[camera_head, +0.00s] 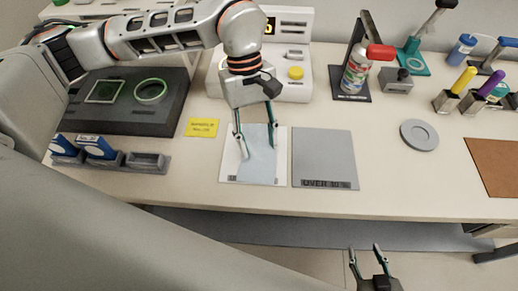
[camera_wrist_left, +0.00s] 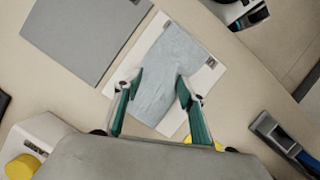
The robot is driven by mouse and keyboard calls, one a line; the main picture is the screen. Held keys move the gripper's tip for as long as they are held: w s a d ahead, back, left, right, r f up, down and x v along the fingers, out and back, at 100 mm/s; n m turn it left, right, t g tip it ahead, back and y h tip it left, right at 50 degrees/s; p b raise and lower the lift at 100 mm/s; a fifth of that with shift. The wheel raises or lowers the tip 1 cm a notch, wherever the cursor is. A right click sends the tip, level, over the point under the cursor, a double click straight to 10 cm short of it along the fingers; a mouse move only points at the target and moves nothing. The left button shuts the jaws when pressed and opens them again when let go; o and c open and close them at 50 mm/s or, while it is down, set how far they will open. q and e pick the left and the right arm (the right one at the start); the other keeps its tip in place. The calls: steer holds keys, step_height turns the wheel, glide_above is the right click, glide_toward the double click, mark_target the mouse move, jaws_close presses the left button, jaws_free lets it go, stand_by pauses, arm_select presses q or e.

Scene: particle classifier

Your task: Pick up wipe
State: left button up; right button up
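The wipe (camera_head: 259,156) is a light blue, slightly crumpled cloth lying on a white sheet (camera_head: 228,167) near the table's front edge. It also shows in the left wrist view (camera_wrist_left: 169,72). My left gripper (camera_head: 257,151) is over the wipe, pointing down, with its two fingers spread apart. In the left wrist view its fingertips (camera_wrist_left: 158,80) lie on either side of the wipe's middle, with nothing between them gripped. I cannot tell whether the tips touch the cloth. My right gripper (camera_head: 365,253) is open and empty, below and in front of the table edge.
A grey mat (camera_head: 325,158) lies just right of the white sheet. A yellow label (camera_head: 202,127) and a grey holder with blue items (camera_head: 119,160) are to the left. A white device with a yellow button (camera_head: 296,72) stands behind.

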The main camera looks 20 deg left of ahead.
arm_select(q)
steer(key=shift+s+f, duration=0.1)
steer(key=shift+f, duration=0.15)
jaws_close()
arm_select(e)
steer(key=shift+s+f, duration=0.1)
steer(key=shift+f, duration=0.05)
arm_select(q)
step_height(320, 180, up, 12)
steer(key=p, duration=0.5)
steer(key=shift+p, duration=0.35)
arm_select(e)
steer(key=w+r+t, duration=0.1)
steer(key=w+r, duration=0.2)
steer(key=r, duration=0.6)
steer(key=shift+w, duration=0.2)
arm_select(q)
steer(key=shift+r, duration=0.1)
